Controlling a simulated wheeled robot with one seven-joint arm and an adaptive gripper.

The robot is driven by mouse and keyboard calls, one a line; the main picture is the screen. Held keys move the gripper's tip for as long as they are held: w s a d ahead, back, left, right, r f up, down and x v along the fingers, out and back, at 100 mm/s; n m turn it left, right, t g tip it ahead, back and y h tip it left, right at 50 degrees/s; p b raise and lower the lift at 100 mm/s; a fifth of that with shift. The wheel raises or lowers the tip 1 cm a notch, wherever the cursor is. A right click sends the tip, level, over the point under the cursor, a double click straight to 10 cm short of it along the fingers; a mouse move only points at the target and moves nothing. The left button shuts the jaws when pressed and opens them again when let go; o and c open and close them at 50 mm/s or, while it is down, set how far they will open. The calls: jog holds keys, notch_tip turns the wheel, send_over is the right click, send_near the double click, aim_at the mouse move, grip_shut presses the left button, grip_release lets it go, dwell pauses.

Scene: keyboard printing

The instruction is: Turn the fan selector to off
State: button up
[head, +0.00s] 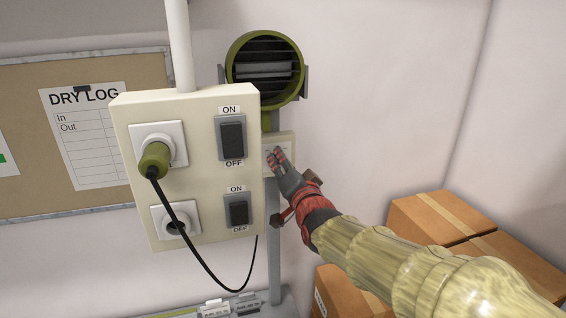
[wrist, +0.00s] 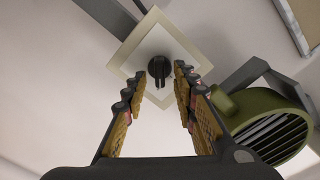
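The fan selector (wrist: 158,67) is a round black knob with a raised bar, on a pale square plate (wrist: 122,58). In the wrist view it shows ahead, between the fingertips of my gripper (wrist: 160,84). The fingers are spread with a gap on both sides of the knob, and nothing is held. In the head view my gripper (head: 274,158) is in front of the pale selector box (head: 285,139), and the knob is hidden behind the fingers. I cannot read any position marks. The green round fan (head: 265,70) is just above the box.
A cream panel (head: 198,190) with two sockets and two ON/OFF switches stands close left of my gripper. A black cable (head: 199,257) hangs from the green plug (head: 154,161). Cardboard boxes (head: 436,217) are below right. The wall right of the fan is clear.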

jog(key=shift+c, duration=0.3)
grip_shut()
jog(key=shift+f+n+b, duration=0.15)
jog(key=shift+n+b, duration=0.25)
jog(key=shift+b, duration=0.3)
jog(key=n+b, duration=0.2)
jog(key=n, duration=0.3)
jog(key=n+b, duration=0.3)
jog(key=n, duration=0.3)
jog(key=a+n+b, duration=0.1)
jog(key=n+b, duration=0.1)
jog(key=n, duration=0.4)
jog(key=shift+s+b, duration=0.15)
jog(key=shift+b, duration=0.2)
